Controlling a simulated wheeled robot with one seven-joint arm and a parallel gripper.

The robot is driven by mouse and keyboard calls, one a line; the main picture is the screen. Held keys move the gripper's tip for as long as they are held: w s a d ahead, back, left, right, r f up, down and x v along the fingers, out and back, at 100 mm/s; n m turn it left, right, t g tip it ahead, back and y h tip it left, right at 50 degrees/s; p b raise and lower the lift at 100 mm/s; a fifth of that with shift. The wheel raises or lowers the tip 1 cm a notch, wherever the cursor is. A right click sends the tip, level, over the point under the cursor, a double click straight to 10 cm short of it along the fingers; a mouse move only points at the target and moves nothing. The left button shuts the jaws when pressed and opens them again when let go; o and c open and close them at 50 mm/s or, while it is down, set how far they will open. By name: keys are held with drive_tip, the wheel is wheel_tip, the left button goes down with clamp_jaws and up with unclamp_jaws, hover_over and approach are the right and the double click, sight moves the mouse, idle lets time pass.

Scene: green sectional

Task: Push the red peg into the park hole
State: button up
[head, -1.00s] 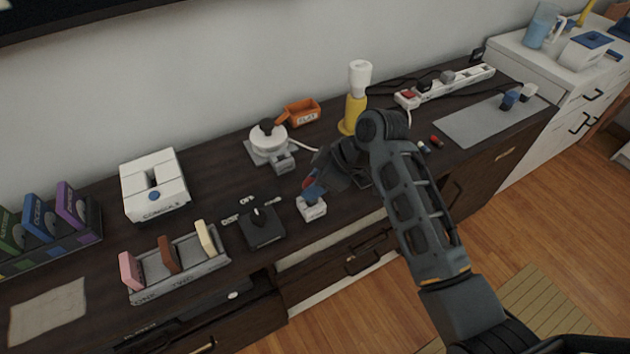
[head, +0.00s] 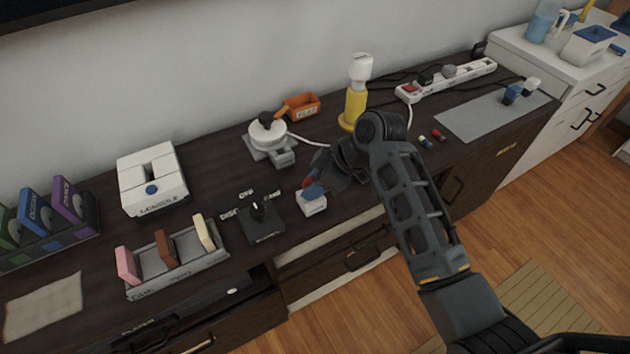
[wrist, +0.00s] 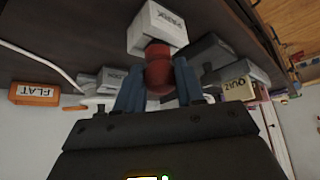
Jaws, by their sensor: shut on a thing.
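The white PARK block (head: 313,207) stands near the front edge of the dark cabinet top; it also shows in the wrist view (wrist: 156,24), upside down. My gripper (head: 315,190) is at this block, its blue fingers showing just above it in the head view. The fingers are shut on the red peg (wrist: 158,72), one on each side. The peg's far end meets the PARK block's face in the wrist view. The hole itself is hidden behind the peg, and I cannot tell how deep the peg sits. In the head view only a bit of red shows by the fingers.
A black selector box (head: 263,222) stands close left of the block. A grey rack (head: 180,270) with coloured tablets is further left. A white round device (head: 267,138), an orange FLAT tray (head: 304,107) and a yellow-based lamp (head: 355,105) stand behind.

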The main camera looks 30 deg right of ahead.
drive_tip(key=shift+f, duration=0.25)
drive_tip(key=o, duration=1.1)
drive_tip(key=v, duration=0.7)
drive_tip(key=shift+r, duration=0.35)
drive_tip(key=shift+s+d+f, duration=0.1)
drive_tip(key=shift+s, duration=0.05)
